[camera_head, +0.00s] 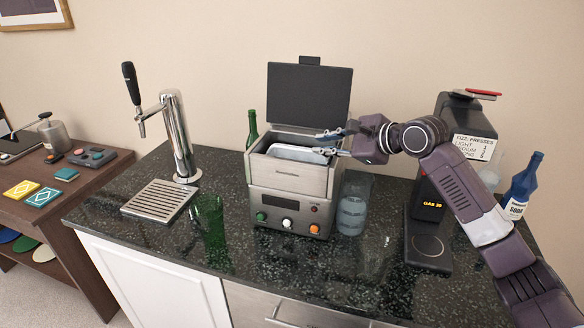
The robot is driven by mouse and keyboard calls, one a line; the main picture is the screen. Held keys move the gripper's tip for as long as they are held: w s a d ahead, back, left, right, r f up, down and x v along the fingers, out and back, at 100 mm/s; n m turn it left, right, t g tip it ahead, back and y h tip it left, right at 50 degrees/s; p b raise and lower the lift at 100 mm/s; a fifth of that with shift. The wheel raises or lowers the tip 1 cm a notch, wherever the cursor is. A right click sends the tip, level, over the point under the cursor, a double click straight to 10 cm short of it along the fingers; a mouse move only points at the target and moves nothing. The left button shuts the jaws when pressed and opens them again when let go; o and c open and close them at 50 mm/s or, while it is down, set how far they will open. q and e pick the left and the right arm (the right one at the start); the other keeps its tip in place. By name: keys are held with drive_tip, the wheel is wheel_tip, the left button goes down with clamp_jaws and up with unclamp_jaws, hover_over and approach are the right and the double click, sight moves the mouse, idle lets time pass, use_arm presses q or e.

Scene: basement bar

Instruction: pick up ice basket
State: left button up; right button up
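The ice basket (291,153) is a pale, shallow tray sitting inside the top opening of a steel ice maker (287,181). The ice maker's dark lid (309,96) stands raised behind it. My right gripper (321,143) reaches in from the right over the opening, at the basket's right end. Its two fingers are spread apart, one farther back and one nearer the front. I cannot tell whether they touch the basket. The basket's inside and lower part are hidden by the ice maker's walls. My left gripper is not in view.
A beer tap (178,137) with a drip tray (159,200) stands left. A green glass (211,217) and clear glass (351,214) flank the ice maker, and a green bottle (252,129) is behind. A soda machine (428,228) and blue bottle (521,188) stand right.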

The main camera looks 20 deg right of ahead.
sight(298, 149)
drive_tip(key=p+x, duration=0.1)
drive_tip(key=x, duration=0.1)
drive_tip(key=p+x, duration=0.1)
drive_tip(key=x, duration=0.2)
drive_tip(key=p+x, duration=0.1)
drive_tip(key=x, duration=0.1)
drive_tip(key=shift+s+a+f, duration=0.2)
drive_tip(key=shift+a+f, duration=0.1)
drive_tip(key=shift+a, duration=0.2)
drive_tip(key=shift+w+a+f, duration=0.1)
drive_tip(key=shift+w+f, duration=0.15)
drive_tip(key=shift+w, duration=0.05)
drive_tip(key=shift+s, duration=0.1)
clamp_jaws()
